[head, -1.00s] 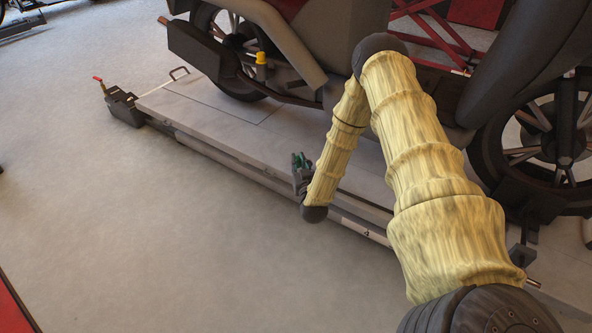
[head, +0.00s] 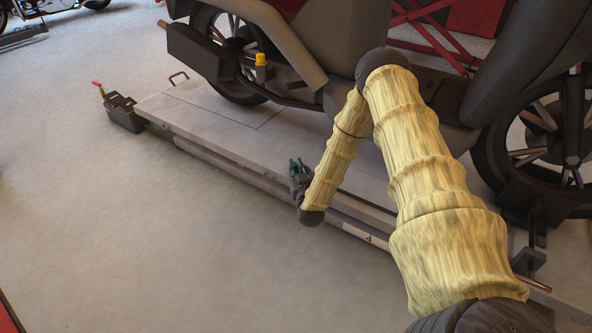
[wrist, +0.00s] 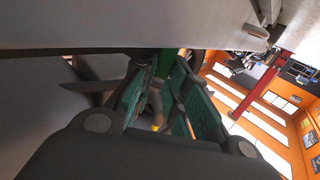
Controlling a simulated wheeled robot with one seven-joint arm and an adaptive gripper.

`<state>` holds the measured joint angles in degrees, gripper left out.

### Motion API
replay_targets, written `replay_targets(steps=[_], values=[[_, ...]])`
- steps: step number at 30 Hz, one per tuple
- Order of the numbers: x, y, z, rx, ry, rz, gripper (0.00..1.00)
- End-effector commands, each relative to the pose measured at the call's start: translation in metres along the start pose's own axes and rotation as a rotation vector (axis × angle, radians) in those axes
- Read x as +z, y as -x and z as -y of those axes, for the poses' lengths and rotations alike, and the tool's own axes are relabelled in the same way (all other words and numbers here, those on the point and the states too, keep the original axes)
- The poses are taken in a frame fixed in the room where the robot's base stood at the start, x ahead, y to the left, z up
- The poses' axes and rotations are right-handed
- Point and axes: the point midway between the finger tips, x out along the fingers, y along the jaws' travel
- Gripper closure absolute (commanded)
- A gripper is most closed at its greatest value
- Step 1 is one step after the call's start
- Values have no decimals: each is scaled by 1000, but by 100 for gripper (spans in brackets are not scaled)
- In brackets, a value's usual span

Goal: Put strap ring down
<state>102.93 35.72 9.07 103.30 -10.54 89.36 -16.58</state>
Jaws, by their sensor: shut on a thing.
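My gripper (head: 298,168) is beside the front edge of the grey lift platform (head: 205,113), low and to the left of my forearm in the head view. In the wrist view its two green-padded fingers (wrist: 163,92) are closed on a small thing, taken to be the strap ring. The ring is mostly hidden between the fingers, and its shape cannot be made out. In the head view the ring cannot be told apart from the dark gripper and its green pads.
A dark motorcycle (head: 345,60) stands on the platform, its rear wheel (head: 545,135) at right. A yellow-capped part (head: 261,60) is near its other wheel. A black block with a red-tipped lever (head: 123,112) is at the platform's left end. The floor (head: 150,240) in front is clear.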

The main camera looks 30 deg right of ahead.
Motion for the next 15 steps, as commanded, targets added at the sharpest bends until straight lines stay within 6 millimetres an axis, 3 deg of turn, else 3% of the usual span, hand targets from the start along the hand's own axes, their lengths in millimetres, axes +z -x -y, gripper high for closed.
replay_targets(steps=[4,5,8,15], values=[[3,0,0,0,0,0,100],[3,0,0,0,0,0,81],[3,0,0,0,0,0,63],[3,0,0,0,0,0,63]])
